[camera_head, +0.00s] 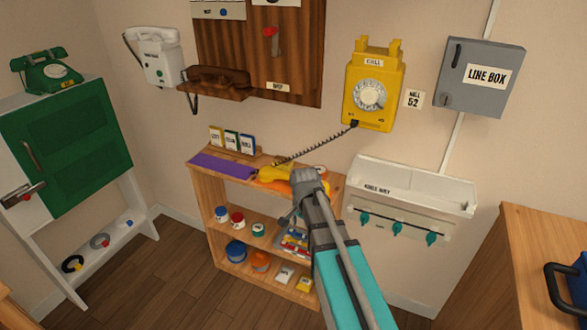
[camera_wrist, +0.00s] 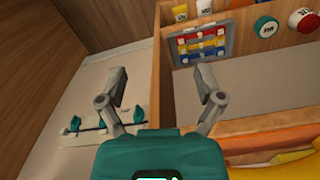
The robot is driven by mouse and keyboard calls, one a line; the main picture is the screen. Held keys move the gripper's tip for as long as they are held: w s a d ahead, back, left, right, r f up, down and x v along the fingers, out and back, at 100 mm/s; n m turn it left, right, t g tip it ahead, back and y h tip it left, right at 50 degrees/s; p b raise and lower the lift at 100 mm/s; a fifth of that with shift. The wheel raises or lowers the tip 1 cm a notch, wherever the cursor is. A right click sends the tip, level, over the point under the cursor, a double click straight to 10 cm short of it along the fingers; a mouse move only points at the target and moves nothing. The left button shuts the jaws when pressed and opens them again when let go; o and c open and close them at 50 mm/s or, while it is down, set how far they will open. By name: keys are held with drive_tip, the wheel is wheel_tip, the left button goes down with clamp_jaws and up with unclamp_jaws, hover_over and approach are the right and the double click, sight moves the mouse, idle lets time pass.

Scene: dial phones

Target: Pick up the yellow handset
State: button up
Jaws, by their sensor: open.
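The yellow handset (camera_head: 276,173) lies on top of the low wooden shelf (camera_head: 243,188). Its dark coiled cord runs up to the yellow wall phone (camera_head: 384,80). My gripper (camera_head: 309,180) is at the handset's right end in the head view and hides part of it; whether they touch I cannot tell. In the wrist view my gripper (camera_wrist: 163,76) has its two fingers spread wide with nothing between them. A yellow shape (camera_wrist: 285,168), likely the handset, shows at the lower right there, outside the fingers.
A white wall tray (camera_head: 410,187) with teal hooks hangs right of the shelf. A purple mat (camera_head: 220,164) and several small boxes (camera_head: 231,140) are on the shelf's left. A wooden cabinet (camera_head: 545,235) stands at right.

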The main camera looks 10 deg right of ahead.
drive_tip(key=w+r+m+p, duration=1.5)
drive_tip(key=w+r+p, duration=0.2)
drive_tip(key=r, duration=0.2)
drive_tip(key=shift+w, duration=0.3)
drive_tip(key=shift+f, duration=0.2)
wheel_tip(320, 180, down, 8)
drive_tip(key=b, duration=0.8)
drive_tip(key=shift+f, duration=0.15)
drive_tip(key=shift+f+b, duration=2.6)
drive_tip(key=shift+b, duration=0.1)
clamp_jaws()
